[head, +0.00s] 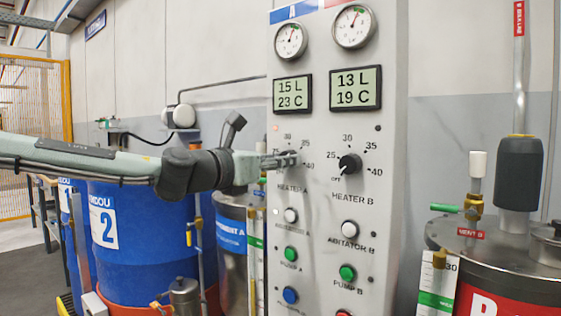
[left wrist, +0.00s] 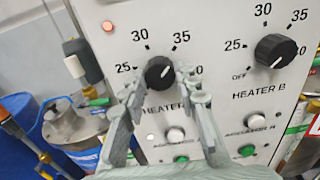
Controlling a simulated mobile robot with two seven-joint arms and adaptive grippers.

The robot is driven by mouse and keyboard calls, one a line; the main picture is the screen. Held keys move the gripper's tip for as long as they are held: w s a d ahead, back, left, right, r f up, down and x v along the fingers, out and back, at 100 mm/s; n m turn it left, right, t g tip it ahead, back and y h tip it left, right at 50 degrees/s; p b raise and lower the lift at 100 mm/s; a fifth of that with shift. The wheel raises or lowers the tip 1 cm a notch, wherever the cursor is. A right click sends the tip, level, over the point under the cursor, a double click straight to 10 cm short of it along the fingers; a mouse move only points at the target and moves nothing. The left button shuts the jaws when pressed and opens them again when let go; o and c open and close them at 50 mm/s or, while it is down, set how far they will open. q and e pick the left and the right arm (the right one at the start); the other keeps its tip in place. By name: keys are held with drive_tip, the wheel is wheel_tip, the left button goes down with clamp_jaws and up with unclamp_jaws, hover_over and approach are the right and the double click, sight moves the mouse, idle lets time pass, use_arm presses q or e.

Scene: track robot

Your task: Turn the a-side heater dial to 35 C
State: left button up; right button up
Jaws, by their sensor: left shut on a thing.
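The a-side heater dial (left wrist: 159,72) is a round black knob labelled HEATER A, with marks 25, 30, 35 and 40 around it. In the left wrist view, its pale pointer line seems to lean up and right, toward 35; the exact setting is hard to read. My left gripper (head: 290,160) reaches it from the left and is shut on it, with one finger on each side. In the head view, the gripper mostly hides the dial. The A display (head: 292,94) reads 15 L and 23 C. My right gripper is not in view.
The heater B dial (head: 350,165) is close on the right, under a display (head: 356,88) reading 13 L and 19 C. Agitator and pump buttons (head: 291,254) sit below the dials.

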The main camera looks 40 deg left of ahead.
use_arm(q)
drive_tip(key=o, duration=1)
drive_tip(key=shift+o, duration=0.8)
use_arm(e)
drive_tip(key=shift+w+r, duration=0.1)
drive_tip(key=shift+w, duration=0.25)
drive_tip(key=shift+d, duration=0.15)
use_arm(q)
drive_tip(key=s+a, duration=0.1)
drive_tip(key=s, duration=1.1)
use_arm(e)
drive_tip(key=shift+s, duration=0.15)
